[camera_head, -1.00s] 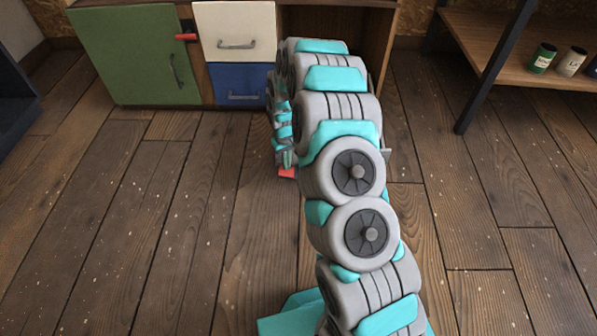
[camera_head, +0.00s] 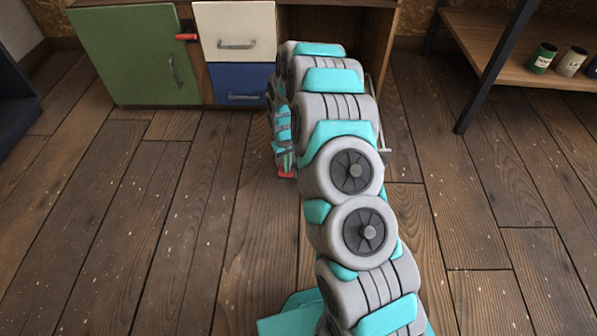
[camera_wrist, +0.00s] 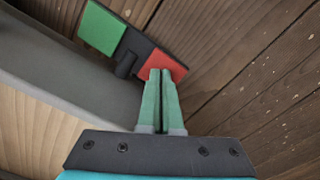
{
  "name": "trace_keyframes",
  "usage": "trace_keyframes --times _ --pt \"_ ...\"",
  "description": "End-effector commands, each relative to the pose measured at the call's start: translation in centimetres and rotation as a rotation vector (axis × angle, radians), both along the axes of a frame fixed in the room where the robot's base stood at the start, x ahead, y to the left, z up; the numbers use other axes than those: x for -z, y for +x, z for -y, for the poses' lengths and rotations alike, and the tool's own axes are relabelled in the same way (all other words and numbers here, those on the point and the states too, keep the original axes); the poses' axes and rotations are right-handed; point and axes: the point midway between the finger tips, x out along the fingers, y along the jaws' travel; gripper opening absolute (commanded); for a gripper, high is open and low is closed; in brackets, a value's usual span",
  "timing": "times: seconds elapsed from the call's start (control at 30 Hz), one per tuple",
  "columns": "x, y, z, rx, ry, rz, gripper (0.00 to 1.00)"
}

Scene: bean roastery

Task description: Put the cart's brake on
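The brake is a rocker pedal with a red pad (camera_wrist: 163,66) at one end, a green pad (camera_wrist: 101,28) at the other and a black middle (camera_wrist: 133,50). It sits beside a grey edge (camera_wrist: 75,82) that appears to belong to the cart. My gripper (camera_wrist: 161,74) has its two green fingers together, with nothing between them. In the wrist view, the fingertips overlap the near edge of the red pad; I cannot tell whether they touch it. In the head view, the red pad (camera_head: 286,175) shows low beside my arm. My arm hides most of the cart.
A cabinet with a green door (camera_head: 135,55), a white drawer (camera_head: 236,30) and a blue drawer (camera_head: 240,84) stands at the back. A shelf (camera_head: 500,45) with several small tins is at the right. The plank floor (camera_head: 130,220) is clear at the left and front.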

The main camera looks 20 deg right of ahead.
Motion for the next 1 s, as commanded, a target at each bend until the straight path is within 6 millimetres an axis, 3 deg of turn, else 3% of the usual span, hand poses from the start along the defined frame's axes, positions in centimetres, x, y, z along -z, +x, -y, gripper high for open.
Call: trace_keyframes --times 0.6,1.0 --pt "0.7 0.0 0.0 0.000 0.000 -0.001 0.00" --pt "-1.7 0.0 0.0 0.000 0.000 0.000 0.00"
